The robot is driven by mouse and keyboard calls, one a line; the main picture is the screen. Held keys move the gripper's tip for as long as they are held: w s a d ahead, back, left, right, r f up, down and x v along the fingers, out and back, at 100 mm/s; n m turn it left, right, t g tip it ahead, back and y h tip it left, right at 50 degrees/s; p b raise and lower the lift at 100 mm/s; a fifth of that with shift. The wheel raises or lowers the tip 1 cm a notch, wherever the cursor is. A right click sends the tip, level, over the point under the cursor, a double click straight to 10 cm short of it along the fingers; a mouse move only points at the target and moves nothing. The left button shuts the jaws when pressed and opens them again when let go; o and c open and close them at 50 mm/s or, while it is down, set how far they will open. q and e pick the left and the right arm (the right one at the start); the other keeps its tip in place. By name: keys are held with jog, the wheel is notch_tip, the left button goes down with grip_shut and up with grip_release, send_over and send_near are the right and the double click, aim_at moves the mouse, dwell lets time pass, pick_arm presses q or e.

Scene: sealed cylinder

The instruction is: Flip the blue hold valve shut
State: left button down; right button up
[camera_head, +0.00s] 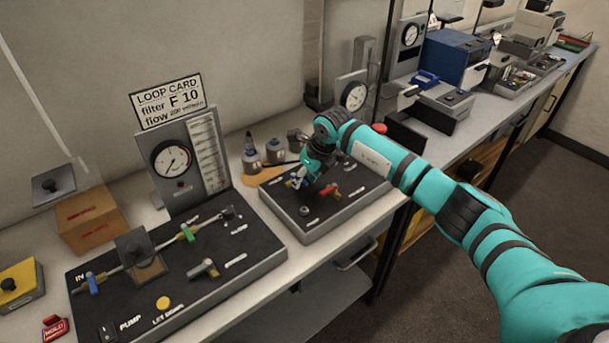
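My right gripper (298,181) reaches in from the right, over the smaller black panel box (322,214). A small blue handle (291,184) shows right at its fingertips, partly hidden by the gripper. I cannot tell whether they touch or whether the fingers are open or shut. A red handle (329,190) lies beside it on the same panel. Another blue valve handle (92,284) is on the larger black panel (215,285), near the label IN. The panel labels beside the smaller box's handles are too small to read. My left gripper is out of view.
A gauge panel (187,160) with a loop card (167,100) stands behind the larger panel, which also has a green valve handle (187,233). A brown box (90,220) and a yellow box (18,286) stand at left. More instruments, including a blue box (456,57), line the bench at the back right.

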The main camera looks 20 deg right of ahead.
grip_shut()
jog(key=shift+s+a+m+h+b, duration=0.2)
jog(key=shift+m+h+b, duration=0.1)
jog(key=shift+m+b, duration=0.3)
jog(key=shift+a+m, duration=0.1)
jog(key=shift+m, duration=0.3)
grip_release()
